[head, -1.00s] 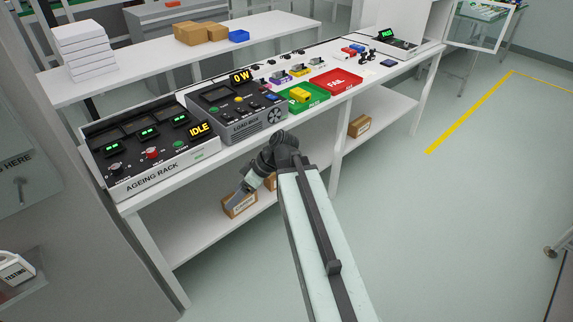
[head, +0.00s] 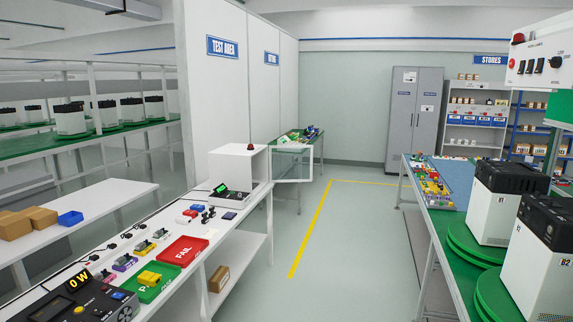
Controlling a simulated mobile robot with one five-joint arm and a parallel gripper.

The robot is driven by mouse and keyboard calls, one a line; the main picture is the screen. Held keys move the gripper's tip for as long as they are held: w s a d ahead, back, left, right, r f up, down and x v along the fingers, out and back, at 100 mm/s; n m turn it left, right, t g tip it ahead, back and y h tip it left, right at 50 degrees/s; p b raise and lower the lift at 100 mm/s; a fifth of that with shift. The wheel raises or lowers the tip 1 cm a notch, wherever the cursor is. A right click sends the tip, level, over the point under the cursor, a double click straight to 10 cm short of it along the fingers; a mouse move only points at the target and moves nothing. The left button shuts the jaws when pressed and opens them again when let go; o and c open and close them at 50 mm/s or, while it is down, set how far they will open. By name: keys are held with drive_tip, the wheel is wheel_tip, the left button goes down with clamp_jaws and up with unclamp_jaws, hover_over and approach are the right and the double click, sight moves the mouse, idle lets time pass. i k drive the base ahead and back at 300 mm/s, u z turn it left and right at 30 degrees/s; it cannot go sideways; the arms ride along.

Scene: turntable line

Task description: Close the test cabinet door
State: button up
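The test cabinet (head: 231,163) is a white box with a red lamp on top, at the far end of the white bench. Its door (head: 310,166) is a white frame with a clear pane. The door stands open, swung out to the right past the bench edge over the aisle. A black device with a green display (head: 222,188) sits in front of the cabinet. My arm and gripper are out of view.
The white bench (head: 222,247) on the left carries a red FAIL tray (head: 187,249), a green tray (head: 146,295) and small parts. The grey floor aisle (head: 340,270) is clear, with a yellow line. Green tables with white machines (head: 495,200) stand on the right.

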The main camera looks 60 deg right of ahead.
sight(312, 146)
drive_tip(key=z, duration=2.5)
drive_tip(key=i, duration=8.8)
drive_tip(key=u, duration=1.15)
